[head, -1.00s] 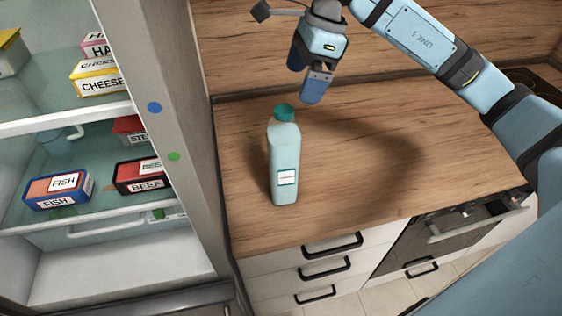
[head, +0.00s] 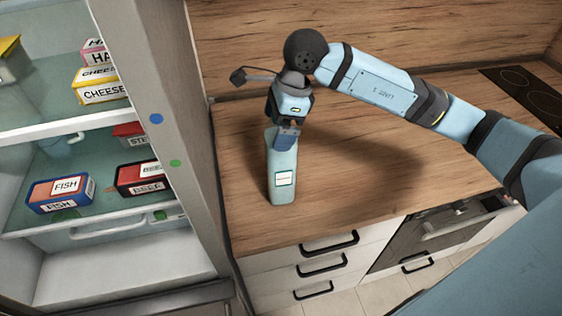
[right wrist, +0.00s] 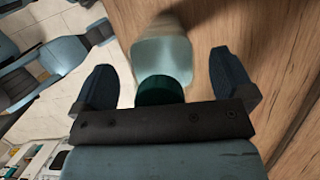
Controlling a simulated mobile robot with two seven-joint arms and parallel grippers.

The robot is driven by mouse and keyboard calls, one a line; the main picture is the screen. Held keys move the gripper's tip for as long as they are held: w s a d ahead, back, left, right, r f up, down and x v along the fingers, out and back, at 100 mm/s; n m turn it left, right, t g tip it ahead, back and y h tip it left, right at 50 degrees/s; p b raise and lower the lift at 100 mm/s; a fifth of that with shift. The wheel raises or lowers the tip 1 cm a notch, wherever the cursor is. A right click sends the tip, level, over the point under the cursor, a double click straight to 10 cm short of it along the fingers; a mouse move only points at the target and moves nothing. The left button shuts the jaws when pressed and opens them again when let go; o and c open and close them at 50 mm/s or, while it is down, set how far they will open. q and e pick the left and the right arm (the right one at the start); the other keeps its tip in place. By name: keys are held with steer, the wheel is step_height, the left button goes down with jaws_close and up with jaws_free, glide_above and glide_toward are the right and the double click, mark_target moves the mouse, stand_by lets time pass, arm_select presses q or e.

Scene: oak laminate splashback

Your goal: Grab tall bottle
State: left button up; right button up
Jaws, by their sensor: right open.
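The tall bottle (head: 283,178) is pale green with a small white label and stands upright on the wooden counter. My right gripper (head: 285,136) is over the top of the bottle in the head view, hiding its cap. In the right wrist view, the dark green cap (right wrist: 160,90) and the pale bottle body (right wrist: 163,60) lie between the two fingers of my right gripper (right wrist: 168,85). The fingers are open, with a gap on each side of the bottle. My left gripper is not in view.
An open fridge stands at the left, with boxes marked FISH (head: 62,192), BEEF (head: 139,178) and CHEESE (head: 103,90) on its shelves. Its side wall (head: 180,130) is close to the bottle. The counter (head: 390,180) right of the bottle is clear. A dark hob (head: 530,95) lies at far right.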

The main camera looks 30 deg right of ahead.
steer(key=shift+c, duration=0.2)
steer(key=shift+w+r, duration=0.1)
jaws_close()
